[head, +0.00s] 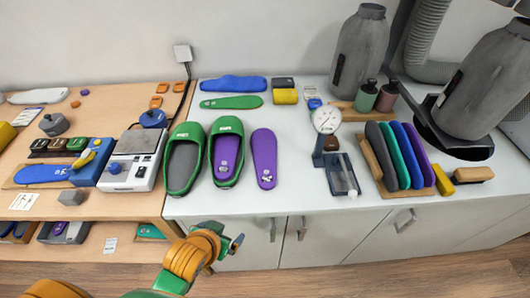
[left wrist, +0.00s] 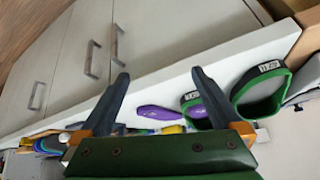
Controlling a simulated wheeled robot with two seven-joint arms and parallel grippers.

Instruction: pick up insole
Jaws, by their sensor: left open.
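A purple insole (head: 264,160) lies flat on the white counter. It also shows in the left wrist view (left wrist: 160,113), beyond the fingers. Left of it stand two green clogs; the right clog (head: 238,130) has a purple insole (head: 227,157) inside, and the left clog (head: 183,158) shows a dark inside. My left gripper (head: 237,243) is in front of the counter's front edge, below and apart from the purple insole. In the left wrist view its two fingers (left wrist: 160,75) are spread with nothing between them. My right gripper is not in view.
Left of the clogs stands a scale (head: 131,160) on the wooden table. A dial gauge (head: 327,121) stands right of the purple insole, then a rack of coloured insoles (head: 400,157). A green insole (head: 231,102) lies behind. Cabinet handles (head: 303,228) are below the counter.

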